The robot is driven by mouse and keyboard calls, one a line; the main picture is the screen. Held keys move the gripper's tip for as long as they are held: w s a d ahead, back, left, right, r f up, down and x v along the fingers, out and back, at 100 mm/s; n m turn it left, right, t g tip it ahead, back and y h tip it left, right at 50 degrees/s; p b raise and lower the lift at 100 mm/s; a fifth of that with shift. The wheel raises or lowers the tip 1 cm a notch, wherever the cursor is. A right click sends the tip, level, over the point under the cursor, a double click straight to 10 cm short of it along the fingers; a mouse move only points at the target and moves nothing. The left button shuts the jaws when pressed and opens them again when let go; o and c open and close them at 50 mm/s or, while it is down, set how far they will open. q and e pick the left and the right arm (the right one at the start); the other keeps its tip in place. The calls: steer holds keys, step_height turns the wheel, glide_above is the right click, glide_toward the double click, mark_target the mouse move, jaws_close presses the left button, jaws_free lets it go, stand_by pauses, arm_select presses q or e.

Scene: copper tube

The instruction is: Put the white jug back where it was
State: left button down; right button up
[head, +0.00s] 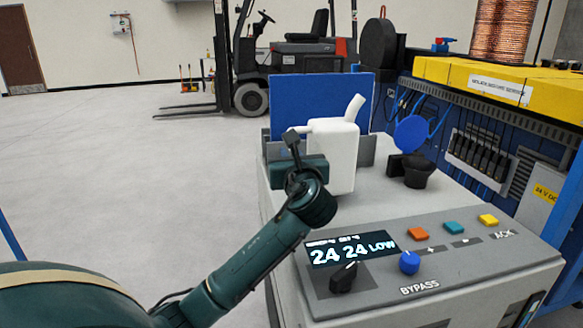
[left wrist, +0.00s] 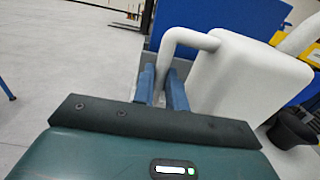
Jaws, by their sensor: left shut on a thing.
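The white jug (head: 333,155) stands upright on the grey machine top (head: 380,195), in front of a blue panel (head: 318,98). Its spout points up to the right and its handle is on the left side. My left gripper (head: 293,140) is at the jug's left side, shut on the handle. In the left wrist view the two fingers (left wrist: 163,88) close around the lower end of the handle (left wrist: 180,40), and the jug body (left wrist: 250,75) is to the right. Whether the jug's base touches the surface is hard to tell. My right gripper is not in view.
A black funnel-like fitting with a blue round cap (head: 411,133) stands right of the jug. A control panel with knobs and buttons (head: 410,262) is in front. A forklift (head: 290,60) is far behind on open floor.

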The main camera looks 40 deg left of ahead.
arm_select(q)
steer(key=shift+f, duration=0.9)
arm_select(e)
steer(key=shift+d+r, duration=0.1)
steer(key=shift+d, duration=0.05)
arm_select(q)
steer(key=c, duration=1.4)
jaws_free()
steer(key=shift+f, duration=0.2)
steer(key=shift+r, duration=0.1)
steer(key=p+v, duration=0.1)
steer(key=v, duration=1.1)
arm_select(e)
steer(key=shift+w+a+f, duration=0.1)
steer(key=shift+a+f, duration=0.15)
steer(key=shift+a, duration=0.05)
